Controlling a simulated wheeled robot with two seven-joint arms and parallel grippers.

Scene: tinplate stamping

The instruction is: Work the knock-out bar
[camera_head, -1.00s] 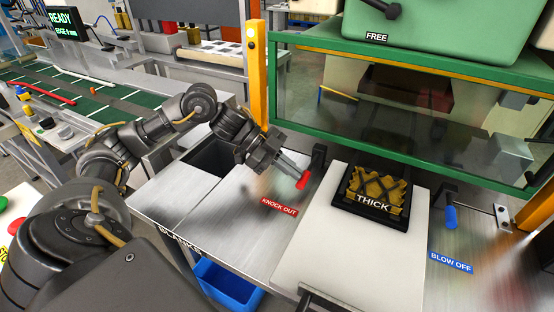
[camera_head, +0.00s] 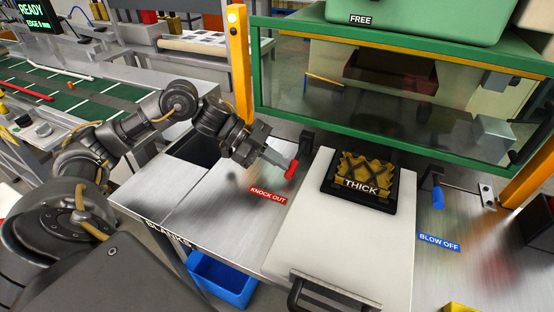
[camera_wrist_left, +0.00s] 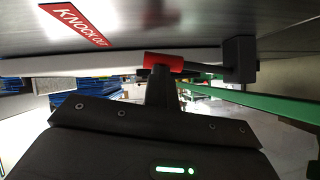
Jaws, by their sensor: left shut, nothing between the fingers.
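The knock-out bar has a red grip (camera_head: 291,170) on a dark lever, whose dark mount (camera_head: 306,142) stands on the metal table by the KNOCK OUT label (camera_head: 268,195). My left gripper (camera_head: 283,167) is shut with nothing between its fingers, and its tips are at the red grip. My right gripper is not in view.
A sliding white plate (camera_head: 340,250) carries a black die marked THICK (camera_head: 360,185). A blue blow-off lever (camera_head: 438,198) stands to its right. The green press guard (camera_head: 380,135) spans the back. A blue bin (camera_head: 222,280) sits below the table's front edge.

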